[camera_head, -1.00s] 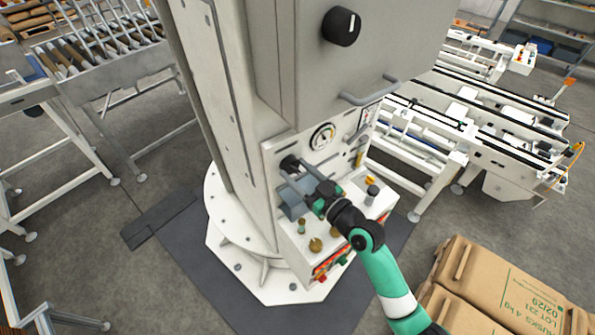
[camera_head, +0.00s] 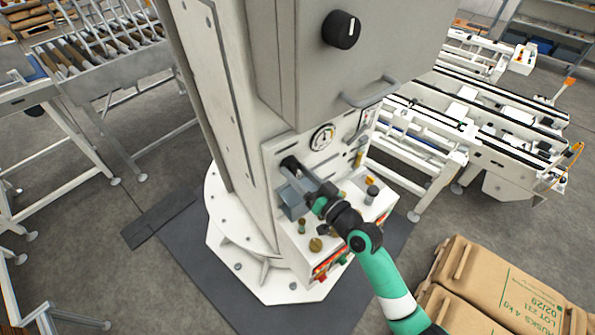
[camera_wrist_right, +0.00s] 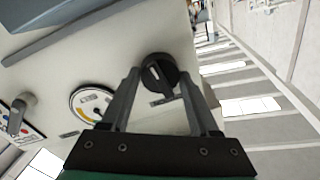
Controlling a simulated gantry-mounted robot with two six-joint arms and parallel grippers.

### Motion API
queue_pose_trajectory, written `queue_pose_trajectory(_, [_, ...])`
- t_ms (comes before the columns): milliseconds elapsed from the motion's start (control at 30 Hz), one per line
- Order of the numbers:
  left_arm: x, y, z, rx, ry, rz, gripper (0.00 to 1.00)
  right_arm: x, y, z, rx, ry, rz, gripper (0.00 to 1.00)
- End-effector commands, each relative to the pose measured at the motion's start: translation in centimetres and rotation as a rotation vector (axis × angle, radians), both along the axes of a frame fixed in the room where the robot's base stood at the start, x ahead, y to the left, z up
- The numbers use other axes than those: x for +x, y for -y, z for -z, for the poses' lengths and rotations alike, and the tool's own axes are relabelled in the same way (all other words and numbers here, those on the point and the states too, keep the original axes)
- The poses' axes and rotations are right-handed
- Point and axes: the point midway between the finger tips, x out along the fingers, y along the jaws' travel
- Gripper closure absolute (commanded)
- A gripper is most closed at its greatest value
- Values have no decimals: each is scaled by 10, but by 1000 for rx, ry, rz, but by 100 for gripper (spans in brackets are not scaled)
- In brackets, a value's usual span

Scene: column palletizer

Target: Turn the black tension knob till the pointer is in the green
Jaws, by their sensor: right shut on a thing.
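The black tension knob (camera_head: 288,163) is on the white panel of the column, left of a round white dial (camera_head: 322,137). My right gripper (camera_head: 292,172) is shut on this knob. In the right wrist view the knob (camera_wrist_right: 160,73) sits between the two fingers, its white mark visible. The dial also shows in that view (camera_wrist_right: 90,103), partly hidden by a finger. It has a yellow band and a dark pointer; whether the pointer is in green is too small to tell. My left gripper is not in view.
A larger black knob (camera_head: 342,28) and a grey handle (camera_head: 370,92) are on the cabinet above. A ledge with small knobs and buttons (camera_head: 316,244) is below my right gripper. Conveyors flank the column.

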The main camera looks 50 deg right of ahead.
Motion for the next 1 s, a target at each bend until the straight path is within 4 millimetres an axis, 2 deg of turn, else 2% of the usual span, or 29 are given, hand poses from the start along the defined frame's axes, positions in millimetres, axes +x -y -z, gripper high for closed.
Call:
queue_pose_trajectory(600, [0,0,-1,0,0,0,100,0,0,-1,65,13,0,94])
queue_pose_trajectory(633, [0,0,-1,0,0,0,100,0,0,-1,65,13,0,36])
queue_pose_trajectory(800, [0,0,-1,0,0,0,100,0,0,-1,64,13,0,8])
queue_pose_trajectory(1000, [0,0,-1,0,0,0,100,0,0,0,64,12,0,8])
